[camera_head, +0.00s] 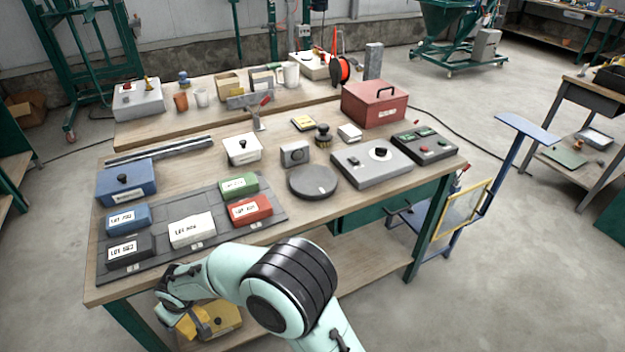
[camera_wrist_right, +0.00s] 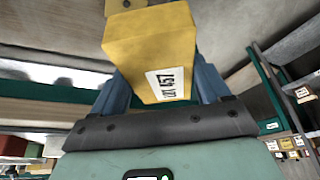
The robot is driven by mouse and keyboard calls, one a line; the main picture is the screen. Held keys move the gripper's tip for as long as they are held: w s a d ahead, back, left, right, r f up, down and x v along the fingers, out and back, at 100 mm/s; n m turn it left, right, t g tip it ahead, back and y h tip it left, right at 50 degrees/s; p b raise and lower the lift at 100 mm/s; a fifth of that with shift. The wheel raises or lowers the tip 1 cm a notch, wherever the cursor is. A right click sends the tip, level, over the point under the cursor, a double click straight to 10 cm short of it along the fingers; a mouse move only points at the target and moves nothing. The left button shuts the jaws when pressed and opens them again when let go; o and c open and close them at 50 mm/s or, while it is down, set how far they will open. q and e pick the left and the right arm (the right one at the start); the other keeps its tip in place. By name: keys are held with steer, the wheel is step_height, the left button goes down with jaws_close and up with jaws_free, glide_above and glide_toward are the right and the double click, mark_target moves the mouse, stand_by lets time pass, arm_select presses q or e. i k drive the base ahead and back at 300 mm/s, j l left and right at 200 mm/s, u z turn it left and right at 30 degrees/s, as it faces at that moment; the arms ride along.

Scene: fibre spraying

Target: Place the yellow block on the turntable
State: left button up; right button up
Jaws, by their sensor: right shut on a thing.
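The yellow block (camera_wrist_right: 155,60) is clamped between the two blue fingers of my right gripper (camera_wrist_right: 160,90) in the right wrist view, its white label facing the camera. In the head view my right gripper (camera_head: 180,318) hangs low in front of the table's front edge, with the yellow block (camera_head: 187,327) partly visible in it. The turntable (camera_head: 313,181), a dark round disc, lies on the table, up and to the right of the gripper. Its top is bare. My left gripper is not in view.
A grey mat (camera_head: 272,213) holds several labelled blocks: blue, black, white (camera_head: 192,230), green and red (camera_head: 251,209). A grey control box (camera_head: 371,163) stands right of the turntable, a small grey box (camera_head: 294,154) behind it. A yellow lidded box (camera_head: 224,318) sits below the tabletop.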

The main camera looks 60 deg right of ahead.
mark_target(314, 178)
steer(key=k+l+z, duration=0.25)
steer(key=l, duration=0.4)
steer(key=k+l+z, duration=0.25)
steer(key=k+l, duration=0.15)
steer(key=l, duration=0.3)
